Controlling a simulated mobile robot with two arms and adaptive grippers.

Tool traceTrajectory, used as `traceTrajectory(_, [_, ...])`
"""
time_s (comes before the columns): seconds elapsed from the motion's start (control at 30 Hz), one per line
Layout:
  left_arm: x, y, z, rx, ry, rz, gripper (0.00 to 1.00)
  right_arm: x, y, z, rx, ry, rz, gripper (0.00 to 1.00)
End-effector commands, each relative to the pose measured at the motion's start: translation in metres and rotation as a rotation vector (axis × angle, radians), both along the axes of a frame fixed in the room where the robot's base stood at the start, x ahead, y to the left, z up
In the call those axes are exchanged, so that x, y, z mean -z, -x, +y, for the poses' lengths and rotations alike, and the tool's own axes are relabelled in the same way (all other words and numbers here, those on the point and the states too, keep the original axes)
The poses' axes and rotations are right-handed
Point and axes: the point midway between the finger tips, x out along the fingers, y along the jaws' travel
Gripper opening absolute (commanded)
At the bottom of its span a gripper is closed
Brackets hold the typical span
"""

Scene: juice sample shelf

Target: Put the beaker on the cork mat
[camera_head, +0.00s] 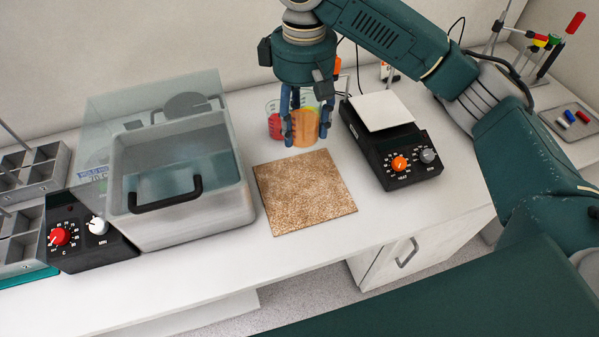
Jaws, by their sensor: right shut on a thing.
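The cork mat (305,192) lies flat on the white bench, speckled brown and bare. My right gripper (306,137) points down just behind the mat's far edge. Its blue fingers are shut on a clear beaker with orange liquid (306,125), one finger on each side. The fingers and palm hide parts of the beaker, and I cannot tell whether its base touches the bench. A container with red liquid (274,122) shows close beside it on the left, partly hidden by the gripper. My left gripper is not in view.
A water bath (180,215) with a black handle and raised clear lid stands left of the mat. A hot plate (406,173) with orange and grey knobs stands to its right. Grey racks (22,240) are at far left. The bench in front of the mat is clear.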

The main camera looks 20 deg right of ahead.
Motion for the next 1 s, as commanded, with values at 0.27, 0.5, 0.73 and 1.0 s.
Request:
traceTrajectory(0.27, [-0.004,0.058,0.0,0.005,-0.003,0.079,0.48,0.071,0.002,-0.001,0.0,0.0,0.004,0.17])
traceTrajectory(0.5, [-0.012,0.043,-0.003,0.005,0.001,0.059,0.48,0.121,0.001,-0.001,0.0,0.001,0.001,0.17])
traceTrajectory(0.73, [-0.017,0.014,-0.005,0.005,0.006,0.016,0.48,0.14,0.001,0.0,0.0,0.0,0.0,0.17])
traceTrajectory(1.0, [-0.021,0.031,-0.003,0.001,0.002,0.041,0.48,0.175,0.001,0.0,0.0,-0.001,-0.001,0.17])
